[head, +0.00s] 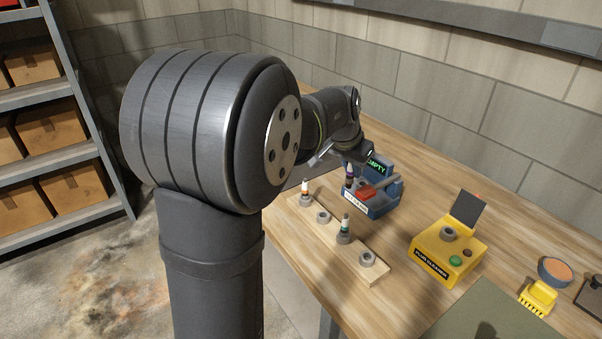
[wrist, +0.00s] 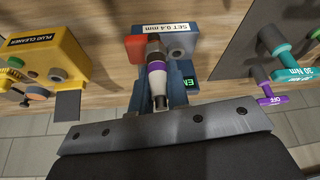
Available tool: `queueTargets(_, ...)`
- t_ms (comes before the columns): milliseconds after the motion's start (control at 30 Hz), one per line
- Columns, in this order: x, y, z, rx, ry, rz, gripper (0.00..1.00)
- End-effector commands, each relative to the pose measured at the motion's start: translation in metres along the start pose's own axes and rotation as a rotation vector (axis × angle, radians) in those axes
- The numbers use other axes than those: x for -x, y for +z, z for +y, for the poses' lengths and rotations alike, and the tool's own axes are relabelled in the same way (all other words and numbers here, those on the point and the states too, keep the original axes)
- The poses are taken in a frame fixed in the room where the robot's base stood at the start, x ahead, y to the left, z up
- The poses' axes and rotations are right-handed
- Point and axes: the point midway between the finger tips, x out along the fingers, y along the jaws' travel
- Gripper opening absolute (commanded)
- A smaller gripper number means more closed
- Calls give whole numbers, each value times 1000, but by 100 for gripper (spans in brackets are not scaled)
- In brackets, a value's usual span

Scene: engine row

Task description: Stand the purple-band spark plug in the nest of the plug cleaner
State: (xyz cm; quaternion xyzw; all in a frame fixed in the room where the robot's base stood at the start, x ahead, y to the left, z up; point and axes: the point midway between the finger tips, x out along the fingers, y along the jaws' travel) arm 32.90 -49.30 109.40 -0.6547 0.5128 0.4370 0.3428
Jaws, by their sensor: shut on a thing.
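The purple-band spark plug (wrist: 156,67) is in my gripper (wrist: 160,108), shut on its pale upper end. In the head view the plug (head: 349,176) hangs roughly upright below my gripper (head: 354,161), by the blue gap-setting device (head: 380,207). Whether its lower end is clear of that device I cannot tell. The device's display reads "EMPTY". The yellow plug cleaner (head: 430,253) stands apart to the right, with a grey ring-shaped nest (head: 448,233) on top that looks empty. In the wrist view the cleaner (wrist: 62,45) is at the left.
A wooden rack (head: 378,277) holds an orange-band plug (head: 305,188) and a green-band plug (head: 345,226); two other sockets look empty. A dark panel (head: 467,208) rises behind the cleaner's nest. Bare bench lies between the blue device and the cleaner.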

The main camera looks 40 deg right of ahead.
Motion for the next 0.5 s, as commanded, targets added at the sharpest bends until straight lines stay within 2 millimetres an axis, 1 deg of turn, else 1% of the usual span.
queueTargets(33,0,-12,24,-35,14,2,0)
queueTargets(100,-1,-24,53,-71,30,0,0)
queueTargets(167,-3,-34,77,-97,40,-1,0)
queueTargets(200,-4,-40,94,-114,47,-2,0)
queueTargets(400,-12,-62,175,-179,73,-2,0)
queueTargets(500,-15,-68,208,-199,82,-1,0)
